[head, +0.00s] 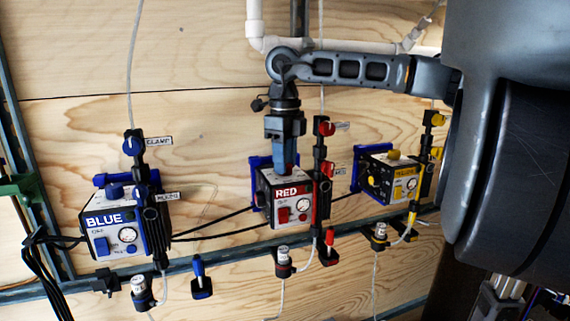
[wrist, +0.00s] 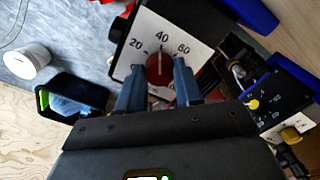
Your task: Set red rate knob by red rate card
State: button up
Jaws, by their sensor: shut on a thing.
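The red pump box (head: 283,214), labelled RED, is mounted on the wooden wall in the middle of the head view. My gripper (head: 284,166) comes down onto its top from above. In the wrist view the red rate knob (wrist: 160,70) sits on a white dial plate (wrist: 146,39) marked 20, 40, 60 and further. My gripper (wrist: 158,82) is shut on the knob, one finger on each side. The knob's upper edge faces the 40 mark; its exact setting is hard to read. I cannot make out a red rate card in either view.
A blue box (head: 113,226) stands left of the red one and a yellow box (head: 388,180) to its right. Red valve fittings (head: 324,127) rise close beside the red box. Cables and a rail (head: 232,253) run along the wall. White pipe (head: 254,25) runs above.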

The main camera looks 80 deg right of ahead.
jog(key=n+b, duration=0.2)
jog(key=b, duration=0.1)
jog(key=n+b, duration=0.1)
jog(key=n, duration=0.1)
jog(key=shift+f+b, duration=0.25)
jog(key=shift+b, duration=0.05)
jog(key=n+b, duration=0.2)
jog(key=n, duration=0.1)
jog(key=n+b, duration=0.1)
jog(key=shift+r+n, duration=0.25)
jog(key=shift+n, duration=0.15)
jog(key=o, duration=1)
jog(key=shift+o, duration=0.2)
notch_tip(320, 180, up, 8)
jog(key=shift+f, duration=0.1)
